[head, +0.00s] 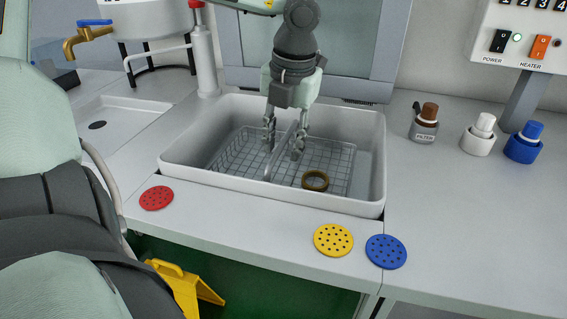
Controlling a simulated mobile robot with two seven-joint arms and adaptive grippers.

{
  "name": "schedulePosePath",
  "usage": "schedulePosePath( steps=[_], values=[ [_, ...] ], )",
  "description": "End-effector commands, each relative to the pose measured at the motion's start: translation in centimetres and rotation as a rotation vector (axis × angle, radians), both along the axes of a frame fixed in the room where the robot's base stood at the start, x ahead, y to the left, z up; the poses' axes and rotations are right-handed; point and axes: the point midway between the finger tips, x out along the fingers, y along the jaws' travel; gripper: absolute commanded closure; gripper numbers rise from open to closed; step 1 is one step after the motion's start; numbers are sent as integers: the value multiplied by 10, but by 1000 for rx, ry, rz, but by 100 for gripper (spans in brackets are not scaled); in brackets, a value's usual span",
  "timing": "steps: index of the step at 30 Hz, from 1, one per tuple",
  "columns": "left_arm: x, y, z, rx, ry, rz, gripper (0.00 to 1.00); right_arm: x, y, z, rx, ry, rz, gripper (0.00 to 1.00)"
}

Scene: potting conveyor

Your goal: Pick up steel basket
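The steel basket (232,158) is a wire mesh basket. It sits low inside the white tub (172,163), with a raised bar (273,165) across its middle. A brass-coloured ring (315,181) lies in its right half. My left gripper (284,143) points down over the basket's middle with its fingers apart, one on each side of the raised bar. I cannot tell whether the fingers touch the bar. My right gripper is not in view.
Red (156,198), yellow (333,240) and blue (386,251) perforated discs lie along the counter's front. Filter (425,126), white-capped (478,139) and blue-capped (523,146) bottles stand right. A grey framed panel (358,50) stands behind the tub. The right counter is mostly clear.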

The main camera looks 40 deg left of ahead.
Motion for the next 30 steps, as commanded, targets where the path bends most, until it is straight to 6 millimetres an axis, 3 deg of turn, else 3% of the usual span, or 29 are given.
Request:
schedulePosePath(
  steps=[5,13,30],
  values=[
    [0,0,0,0,-1,0,67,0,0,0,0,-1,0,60],
    [0,0,1,0,-1,0,100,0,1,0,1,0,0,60],
    [1,0,1,0,-3,-1,100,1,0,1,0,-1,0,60]
  ],
)
